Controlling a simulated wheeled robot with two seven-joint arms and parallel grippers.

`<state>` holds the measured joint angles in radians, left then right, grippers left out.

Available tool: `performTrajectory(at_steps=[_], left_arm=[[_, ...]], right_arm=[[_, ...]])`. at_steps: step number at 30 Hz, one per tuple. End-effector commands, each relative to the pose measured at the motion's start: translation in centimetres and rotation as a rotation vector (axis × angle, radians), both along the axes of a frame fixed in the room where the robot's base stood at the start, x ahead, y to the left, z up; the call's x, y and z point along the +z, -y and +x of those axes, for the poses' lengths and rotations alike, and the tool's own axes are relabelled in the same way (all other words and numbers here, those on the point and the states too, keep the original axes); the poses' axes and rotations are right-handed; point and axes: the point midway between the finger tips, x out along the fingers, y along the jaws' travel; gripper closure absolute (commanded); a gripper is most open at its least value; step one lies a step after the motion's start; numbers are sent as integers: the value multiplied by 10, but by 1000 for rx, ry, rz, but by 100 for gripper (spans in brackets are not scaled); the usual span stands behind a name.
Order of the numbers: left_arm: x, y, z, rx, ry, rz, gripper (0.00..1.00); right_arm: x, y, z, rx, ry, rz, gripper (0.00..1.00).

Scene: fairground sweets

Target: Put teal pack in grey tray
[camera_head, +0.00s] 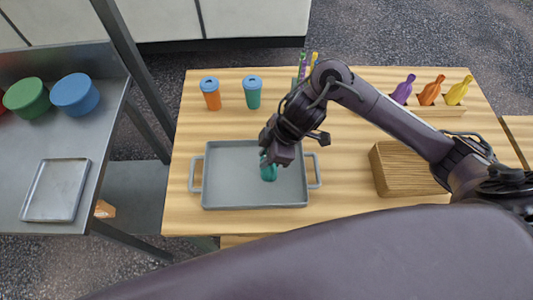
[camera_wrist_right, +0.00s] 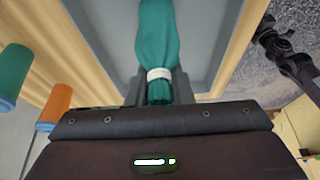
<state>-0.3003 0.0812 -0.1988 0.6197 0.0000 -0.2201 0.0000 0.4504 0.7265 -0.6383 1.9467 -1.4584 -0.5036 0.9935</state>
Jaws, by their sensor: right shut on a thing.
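The teal pack (camera_head: 268,172) is held by my right gripper (camera_head: 270,158) over the middle of the grey tray (camera_head: 228,195). In the right wrist view the teal pack (camera_wrist_right: 157,38) has a white band and sits between the two fingers (camera_wrist_right: 158,90), which are shut on it. The grey tray (camera_wrist_right: 95,12) lies beyond and below it. I cannot tell whether the pack touches the tray floor. The tray has a handle at each side and holds nothing else that I can see. My left gripper is not in view.
An orange cup (camera_head: 211,97) and a teal cup (camera_head: 252,95) with blue lids stand behind the tray. A wooden block (camera_head: 402,170) is at right; purple, orange and yellow packs (camera_head: 429,92) stand in a rack. A metal shelf (camera_head: 105,130) is at left.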

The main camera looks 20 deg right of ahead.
Motion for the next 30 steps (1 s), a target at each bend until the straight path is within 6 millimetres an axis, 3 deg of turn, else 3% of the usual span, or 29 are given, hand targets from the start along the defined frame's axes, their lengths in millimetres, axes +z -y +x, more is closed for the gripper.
performTrajectory(at_steps=[2,3,8,16,20,30], left_arm=[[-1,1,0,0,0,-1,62],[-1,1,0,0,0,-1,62],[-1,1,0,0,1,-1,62],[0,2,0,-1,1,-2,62],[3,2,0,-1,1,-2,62],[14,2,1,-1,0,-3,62]], right_arm=[[-3,0,0,0,-1,0,100],[-3,0,0,0,-1,-1,77],[-3,0,0,0,-1,-1,58],[-2,0,0,0,0,0,58],[9,3,0,0,2,-1,58],[74,30,-7,0,6,-5,58]])
